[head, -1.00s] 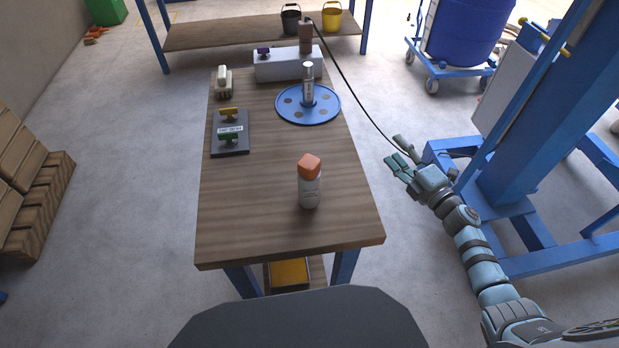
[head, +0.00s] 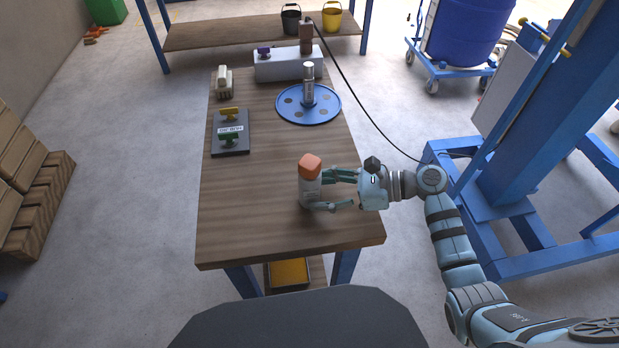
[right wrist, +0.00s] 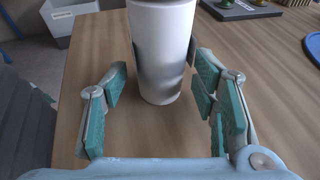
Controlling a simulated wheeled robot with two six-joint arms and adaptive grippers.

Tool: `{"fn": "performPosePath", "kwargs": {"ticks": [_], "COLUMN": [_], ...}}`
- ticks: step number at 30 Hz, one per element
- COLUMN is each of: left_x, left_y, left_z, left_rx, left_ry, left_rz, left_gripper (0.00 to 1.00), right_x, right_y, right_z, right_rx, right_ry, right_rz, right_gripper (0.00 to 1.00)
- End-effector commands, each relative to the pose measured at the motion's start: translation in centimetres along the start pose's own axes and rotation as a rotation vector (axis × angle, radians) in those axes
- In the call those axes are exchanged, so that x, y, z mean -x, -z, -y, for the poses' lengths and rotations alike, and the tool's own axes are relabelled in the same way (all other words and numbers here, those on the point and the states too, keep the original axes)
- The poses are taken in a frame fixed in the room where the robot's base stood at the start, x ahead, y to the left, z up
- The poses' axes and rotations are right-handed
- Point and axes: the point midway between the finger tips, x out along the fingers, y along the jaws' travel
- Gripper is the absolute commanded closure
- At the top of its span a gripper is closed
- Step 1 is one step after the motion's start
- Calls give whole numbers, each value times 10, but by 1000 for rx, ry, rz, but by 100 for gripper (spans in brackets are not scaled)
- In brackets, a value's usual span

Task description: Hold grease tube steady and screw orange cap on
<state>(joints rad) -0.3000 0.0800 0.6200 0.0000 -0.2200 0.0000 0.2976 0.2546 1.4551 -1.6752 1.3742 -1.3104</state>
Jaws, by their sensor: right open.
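The grease tube (head: 309,188) stands upright on the wooden table, a pale bottle-like body with the orange cap (head: 310,167) on its top. I cannot tell how tightly the cap sits. My right gripper (head: 328,190) comes in from the right at the tube's body, with its fingers open on either side of it. In the right wrist view the tube's lower body (right wrist: 163,50) stands between and just beyond the green-padded fingers (right wrist: 160,95), and the cap is out of that view. My left gripper is not in view.
The wooden table (head: 260,210) is clear around the tube. Farther back are a blue round plate (head: 325,115) with a silver cylinder, a dark board with yellow and green handles (head: 229,138), a brush-like block (head: 223,82) and a white box (head: 275,68). A blue machine frame stands right.

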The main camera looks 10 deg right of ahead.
Motion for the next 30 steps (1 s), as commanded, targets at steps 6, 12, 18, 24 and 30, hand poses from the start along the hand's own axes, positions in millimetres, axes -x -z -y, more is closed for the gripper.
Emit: {"fn": "performPosePath", "kwargs": {"ticks": [6,12,18,24,30], "left_x": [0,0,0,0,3], "left_y": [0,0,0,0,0], "left_z": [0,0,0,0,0], "left_rx": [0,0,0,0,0], "left_ry": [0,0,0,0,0], "left_rz": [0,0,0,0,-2], "left_gripper": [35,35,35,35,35], "right_x": [-18,-19,-19,-19,-18], "right_y": [0,0,0,0,0], "right_z": [0,0,0,0,0], "right_rx": [0,-1,-1,-1,-2], "right_ry": [0,1,1,1,1], "right_rz": [1,0,0,1,0], "right_gripper": [46,46,73,77,90]}}
